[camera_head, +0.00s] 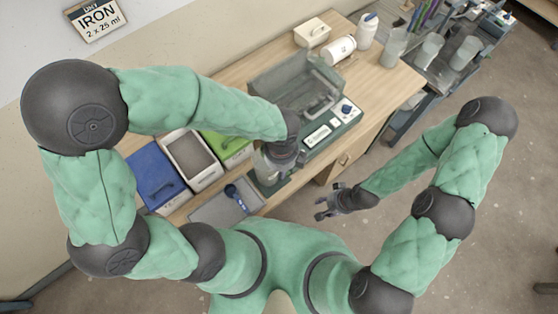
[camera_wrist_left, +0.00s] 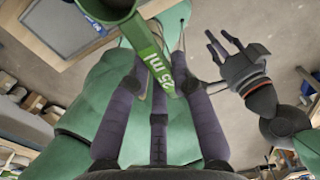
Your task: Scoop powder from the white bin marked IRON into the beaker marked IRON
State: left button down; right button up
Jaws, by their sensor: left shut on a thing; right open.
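A white bin (camera_head: 192,160) with grey-brown powder stands on the bench between a blue bin and a green bin; no marking on it is readable. My left gripper (camera_head: 279,154) is shut on a green scoop (camera_wrist_left: 158,62) whose handle reads "25 ml"; the cup is at the top of the left wrist view, and its contents cannot be told. In the head view this gripper is over a clear glass beaker (camera_head: 264,171), partly hidden under the hand. Any label on the beaker is hidden. My right gripper (camera_head: 326,205) is open and empty, beyond the bench front edge.
A blue-lidded bin (camera_head: 155,172) and green bin (camera_head: 228,146) flank the white one. A grey tray (camera_head: 212,209) holds a blue scoop (camera_head: 238,198). A scale (camera_head: 322,136) with a clear cover stands by the beaker. A wall sign (camera_head: 97,19) reads "IRON 2 x 25 ml".

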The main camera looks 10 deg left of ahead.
pick_arm(q)
jog(key=shift+w+a+f+g+h, duration=0.15)
jog(key=shift+f+g+h, duration=0.25)
jog(key=shift+f+h, duration=0.15)
jog(key=shift+w+a+f+g+h, duration=0.1)
jog(key=shift+f+g+h, duration=0.3)
jog(key=shift+f+h, duration=0.15)
jog(key=r+g+h, duration=0.1)
jog(key=h, duration=0.1)
jog(key=r+g+h, duration=0.1)
jog(key=shift+w+a+r+g, duration=0.3)
jog(key=shift+a+r, duration=0.05)
jog(key=shift+a, duration=0.05)
jog(key=shift+w+a+h, duration=0.15)
jog(key=shift+h, duration=0.25)
jog(key=g+h, duration=0.1)
jog(key=w+a+r+g+h+b, duration=0.1)
jog(key=shift+w+a+r+h, duration=0.1)
jog(key=shift+a+r+h, duration=0.2)
jog(key=shift+h, duration=0.1)
jog(key=shift+w+a+r+g+h+b, duration=0.4)
jog(key=shift+w+a+g+h+b, duration=0.15)
jog(key=shift+g+h, duration=0.25)
jog(key=shift+w+a+r+g+h+b, duration=0.4)
jog(key=shift+a+g+h+b, duration=0.25)
jog(key=shift+h, duration=0.25)
jog(key=shift+s+d+r, duration=0.1)
jog(key=shift+s+d, duration=0.05)
jog(key=shift+s+d+r, duration=0.1)
jog(key=shift+s+d, duration=0.05)
